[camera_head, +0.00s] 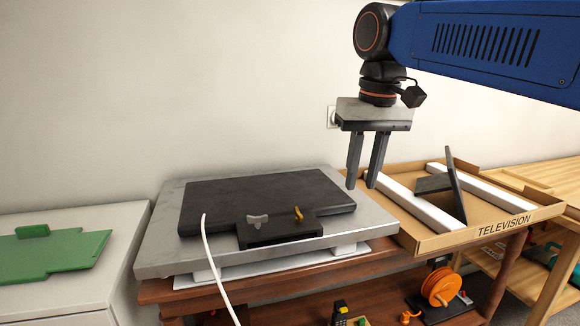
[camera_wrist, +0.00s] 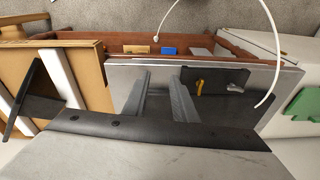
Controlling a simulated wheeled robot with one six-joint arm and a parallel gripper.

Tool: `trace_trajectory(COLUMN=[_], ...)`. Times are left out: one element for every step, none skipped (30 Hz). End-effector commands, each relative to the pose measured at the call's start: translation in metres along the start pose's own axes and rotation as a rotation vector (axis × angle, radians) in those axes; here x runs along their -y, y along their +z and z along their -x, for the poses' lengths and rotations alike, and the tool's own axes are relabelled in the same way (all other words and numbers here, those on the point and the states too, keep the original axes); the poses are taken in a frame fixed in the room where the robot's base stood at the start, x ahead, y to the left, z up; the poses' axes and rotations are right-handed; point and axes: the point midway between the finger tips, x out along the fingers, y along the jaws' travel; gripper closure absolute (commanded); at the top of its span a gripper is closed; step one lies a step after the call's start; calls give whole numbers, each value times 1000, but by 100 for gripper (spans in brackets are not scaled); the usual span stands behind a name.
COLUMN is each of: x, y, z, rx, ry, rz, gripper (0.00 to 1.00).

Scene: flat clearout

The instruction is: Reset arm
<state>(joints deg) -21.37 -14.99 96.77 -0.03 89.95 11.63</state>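My gripper (camera_head: 361,186) hangs from the blue arm, pointing down, in the upper right of the head view. Its two fingers are apart with nothing between them. It is above the right edge of a grey flat panel, beside the cardboard tray. In the wrist view the gripper (camera_wrist: 160,76) also shows a clear gap between its fingers, with the grey panel behind them.
The grey panel (camera_head: 165,230) with a black back (camera_head: 270,193) and white cable (camera_head: 212,258) lies on a brown table. A TELEVISION cardboard tray (camera_head: 480,235) holds white strips and a black stand (camera_head: 455,185). A green piece (camera_head: 60,255) lies on a white cabinet (camera_head: 125,222).

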Motion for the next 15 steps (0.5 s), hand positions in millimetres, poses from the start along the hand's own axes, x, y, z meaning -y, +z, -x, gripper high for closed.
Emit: trace_trajectory(x=[-13, -20, -29, -35, -41, -49, -55, -60, -67, -72, -77, -83, -88, -92, -98], y=[14, 21, 31, 38, 46, 56, 63, 71, 82, 90, 98, 109, 117, 126, 137], z=[-11, -18, -27, -34, -42, -52, -60, -68, -79, -88, -96, -108, -117, -126, -139], rx=[-15, -26, -40, -50, -61, -74, -84, -96, -109, -118, -129, -143, -154, -164, -177], ry=[1, 1, 2, 3, 4, 6, 8, 9, 12, 15, 17, 21, 24, 27, 32], rz=[-15, -22, -28, -35, -41, -49, -54, -61, -69, -74, -80, -88, -94, -99, -106], gripper=[75, 75, 75, 75, 75, 75, 75, 75, 75, 75, 75, 75, 75, 75, 75])
